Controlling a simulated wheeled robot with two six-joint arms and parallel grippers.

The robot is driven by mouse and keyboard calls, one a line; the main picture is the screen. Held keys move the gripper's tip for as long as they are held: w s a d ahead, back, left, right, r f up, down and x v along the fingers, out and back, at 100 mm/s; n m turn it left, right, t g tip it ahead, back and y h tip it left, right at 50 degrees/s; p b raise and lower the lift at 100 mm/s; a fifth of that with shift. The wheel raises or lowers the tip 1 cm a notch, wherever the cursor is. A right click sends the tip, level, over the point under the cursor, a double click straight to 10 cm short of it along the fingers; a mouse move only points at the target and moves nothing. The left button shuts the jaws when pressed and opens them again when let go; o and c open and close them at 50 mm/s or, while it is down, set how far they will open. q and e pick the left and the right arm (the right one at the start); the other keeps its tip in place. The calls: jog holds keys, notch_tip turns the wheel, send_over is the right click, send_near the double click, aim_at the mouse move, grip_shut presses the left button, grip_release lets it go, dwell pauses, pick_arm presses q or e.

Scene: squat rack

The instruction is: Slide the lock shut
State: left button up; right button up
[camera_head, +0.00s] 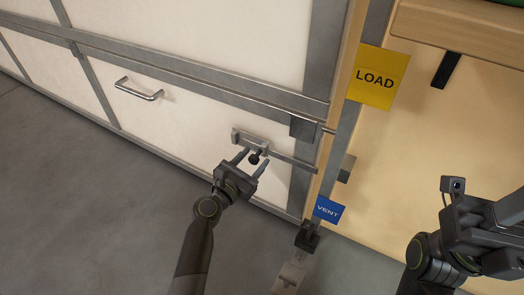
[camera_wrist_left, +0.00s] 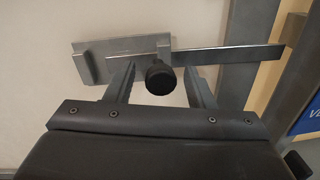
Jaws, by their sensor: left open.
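The lock is a slide bolt on the white panel. Its grey mounting plate (camera_head: 237,136) is at the left and its flat metal bar (camera_head: 292,160) runs right toward the frame post. A round black knob (camera_head: 254,158) sticks out from the bar; it also shows in the left wrist view (camera_wrist_left: 160,77). My left gripper (camera_head: 252,161) is open, with one finger on each side of the knob and a gap to both. Whether the fingertips touch the bar or panel is unclear. My right gripper (camera_head: 490,232) is at the lower right, away from the lock; its jaws are unclear.
A metal handle (camera_head: 138,90) is on the panel at the left. A yellow LOAD sign (camera_head: 378,78) and a blue VENT sign (camera_head: 327,209) are right of the lock. A wooden shelf (camera_head: 460,30) is at the upper right. The grey floor (camera_head: 80,200) is clear at the left.

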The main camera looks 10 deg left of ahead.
pick_arm(q)
jog(key=v, duration=0.6)
jog(key=shift+s+p, duration=0.25)
jog(key=shift+p, duration=0.2)
jog(key=shift+a, duration=0.15)
